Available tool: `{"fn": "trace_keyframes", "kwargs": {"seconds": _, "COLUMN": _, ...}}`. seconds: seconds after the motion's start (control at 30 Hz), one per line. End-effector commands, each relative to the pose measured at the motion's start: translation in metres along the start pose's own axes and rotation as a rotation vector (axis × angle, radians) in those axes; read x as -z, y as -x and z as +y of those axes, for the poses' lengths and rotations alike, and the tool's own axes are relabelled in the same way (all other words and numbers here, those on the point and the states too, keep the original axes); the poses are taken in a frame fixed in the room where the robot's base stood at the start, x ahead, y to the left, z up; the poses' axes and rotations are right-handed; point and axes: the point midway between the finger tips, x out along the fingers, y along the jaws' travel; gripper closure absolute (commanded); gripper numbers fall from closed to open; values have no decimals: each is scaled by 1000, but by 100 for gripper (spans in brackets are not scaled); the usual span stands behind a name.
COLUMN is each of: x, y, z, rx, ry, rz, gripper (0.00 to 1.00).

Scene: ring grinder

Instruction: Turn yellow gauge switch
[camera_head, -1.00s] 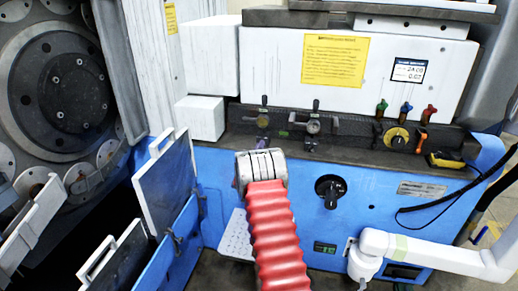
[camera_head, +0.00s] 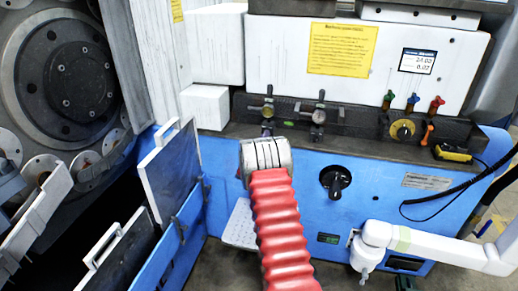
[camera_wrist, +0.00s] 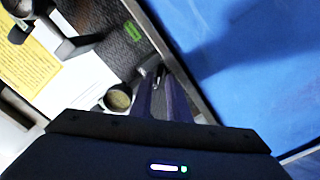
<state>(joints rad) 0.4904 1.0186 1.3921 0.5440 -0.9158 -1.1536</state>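A round yellow dial (camera_head: 403,130) with a dark centre sits on the dark ledge at the right of the machine, below green, blue and red knobs. Two small gauge fittings with levers, a left one (camera_head: 268,112) and a right one (camera_head: 319,115), stand further left on the same ledge. In the wrist view, the two dark fingers of my gripper (camera_wrist: 163,82) lie close together beside a round pale-yellow gauge face (camera_wrist: 118,98). I cannot tell whether they touch the fitting or hold anything.
Open panels (camera_head: 170,170) are at left. A yellow-black device (camera_head: 453,153) lies at the ledge's right end.

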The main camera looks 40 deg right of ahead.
Motion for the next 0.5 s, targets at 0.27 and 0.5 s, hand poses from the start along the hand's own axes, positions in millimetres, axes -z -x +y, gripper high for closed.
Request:
{"fn": "trace_keyframes", "kwargs": {"seconds": 0.27, "x": 0, "y": 27, "z": 0, "rx": 3, "ry": 1, "rz": -1, "gripper": 84}}
{"fn": "trace_keyframes", "kwargs": {"seconds": 0.5, "x": 0, "y": 58, "z": -1, "rx": 4, "ry": 2, "rz": -1, "gripper": 84}}
